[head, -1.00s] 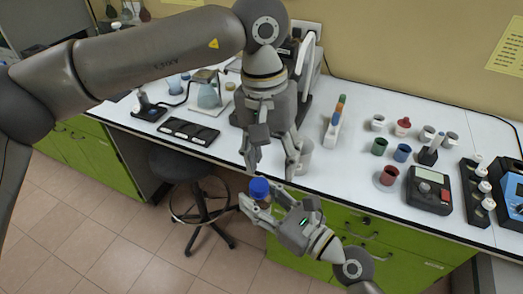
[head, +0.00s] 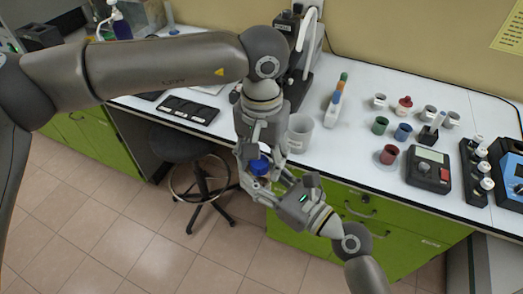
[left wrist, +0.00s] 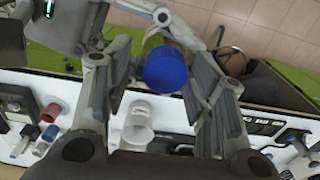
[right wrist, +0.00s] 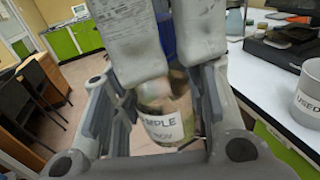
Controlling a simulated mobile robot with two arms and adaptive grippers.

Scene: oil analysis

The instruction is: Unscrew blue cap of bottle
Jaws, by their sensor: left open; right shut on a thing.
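The bottle's blue cap (head: 259,166) shows in the head view at the front edge of the bench. In the left wrist view the blue cap (left wrist: 166,72) is between the spread fingers of my left gripper (left wrist: 158,82), with gaps on the sides. The left gripper (head: 262,156) is open and points down over the cap. My right gripper (right wrist: 160,112) is shut on the bottle (right wrist: 162,124), a clear one with a "SAMPLE" label, and holds it upright. The left gripper's fingers hide most of the cap in the right wrist view.
A white cup (head: 300,136) marked "USED" stands on the bench (head: 340,150) close behind the grippers. Small coloured cups and a grey meter (head: 429,168) stand to the right. A black stool (head: 178,145) is below at the left. The floor in front is clear.

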